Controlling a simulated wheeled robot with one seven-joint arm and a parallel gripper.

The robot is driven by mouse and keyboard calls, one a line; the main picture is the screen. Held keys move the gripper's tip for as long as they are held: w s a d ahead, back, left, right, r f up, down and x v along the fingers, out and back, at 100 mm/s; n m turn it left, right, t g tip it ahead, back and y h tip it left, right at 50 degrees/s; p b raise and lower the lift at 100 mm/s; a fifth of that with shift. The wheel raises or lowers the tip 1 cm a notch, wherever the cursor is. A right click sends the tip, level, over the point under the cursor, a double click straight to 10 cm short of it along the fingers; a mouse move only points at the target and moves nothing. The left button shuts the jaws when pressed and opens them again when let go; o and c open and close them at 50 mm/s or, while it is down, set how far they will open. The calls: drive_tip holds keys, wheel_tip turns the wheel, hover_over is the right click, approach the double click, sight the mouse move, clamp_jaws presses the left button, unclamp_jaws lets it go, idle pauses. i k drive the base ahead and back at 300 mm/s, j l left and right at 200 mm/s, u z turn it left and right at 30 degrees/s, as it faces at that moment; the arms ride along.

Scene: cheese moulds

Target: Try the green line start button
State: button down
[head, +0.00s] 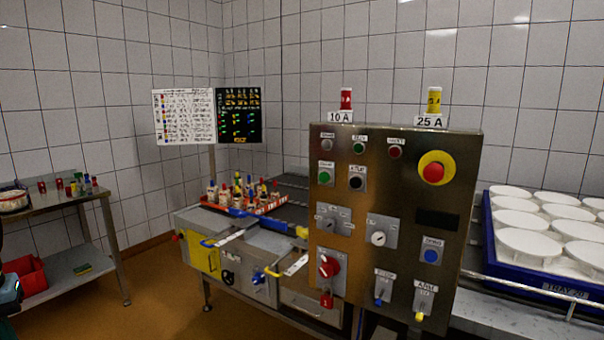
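The steel control panel (405,200) stands upright right of centre. A green button (326,174) sits at its left side, under a small label too blurred to read. A black button (356,182) is just to its right. A smaller green round fitting (358,147), a lamp or button, is above. A red rotary switch (328,266) is low on the panel, with a red tag or lock (326,300) marked 1 below it. My gripper is not in view; a dark teal shape at the lower left edge may be part of my arm.
A red emergency stop (433,172) on yellow and a blue button (431,255) are also on the panel. A blue tray (530,279) of white moulds stands right. A conveyor with a red tray (278,207) is behind left. A steel table (55,208) is far left; floor between is clear.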

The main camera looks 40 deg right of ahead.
sight(323, 176)
drive_tip(key=i, duration=0.85)
drive_tip(key=z, duration=1.55)
